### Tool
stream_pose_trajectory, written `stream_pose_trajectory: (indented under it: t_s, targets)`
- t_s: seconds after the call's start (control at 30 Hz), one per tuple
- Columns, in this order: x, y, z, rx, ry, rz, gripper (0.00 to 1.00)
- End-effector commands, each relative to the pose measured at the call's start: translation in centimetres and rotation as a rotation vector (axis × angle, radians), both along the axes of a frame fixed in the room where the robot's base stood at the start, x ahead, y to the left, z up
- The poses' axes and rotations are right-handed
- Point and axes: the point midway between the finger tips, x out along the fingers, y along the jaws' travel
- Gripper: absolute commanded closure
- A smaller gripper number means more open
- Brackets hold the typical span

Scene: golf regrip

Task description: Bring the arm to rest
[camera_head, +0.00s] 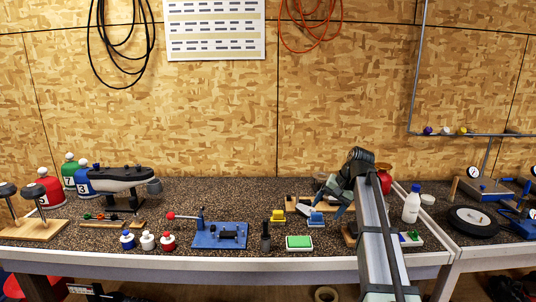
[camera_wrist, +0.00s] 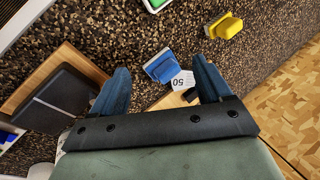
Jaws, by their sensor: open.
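My gripper (camera_head: 322,207) is over the right part of the speckled bench, with its fingers pointing down. It is open, and nothing shows held between its fingers. In the wrist view, both blue fingers (camera_wrist: 160,66) are spread apart. A small blue block (camera_wrist: 162,66) with a white tag marked 50 appears between them, on the bench beyond the tips. The same blue block (camera_head: 316,219) shows just below the gripper in the head view. I cannot tell the exact height of the fingertips above it. My arm rises from the bottom right and hides part of the bench.
A blue fixture (camera_head: 219,235) and a golf club head in a stand are further left. The space above the bench's middle is clear.

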Motion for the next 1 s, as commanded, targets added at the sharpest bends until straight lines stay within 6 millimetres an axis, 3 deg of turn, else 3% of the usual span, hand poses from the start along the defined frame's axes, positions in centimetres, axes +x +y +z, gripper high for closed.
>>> stream_pose_trajectory:
  t_s: [0.03, 0.1, 0.2, 0.57, 1.0]
  targets:
    - [-2.8, -1.1, -1.4, 0.011, 0.058, -0.090, 0.22]
    - [-6.1, -3.3, -3.1, 0.006, 0.147, -0.215, 0.22]
    - [-9.8, -5.7, -4.8, -0.011, 0.246, -0.353, 0.22]
    - [-19.8, -10.3, -9.5, -0.064, 0.487, -0.704, 0.22]
    - [-20.6, -8.7, -17.7, -0.106, 0.533, -0.623, 0.22]
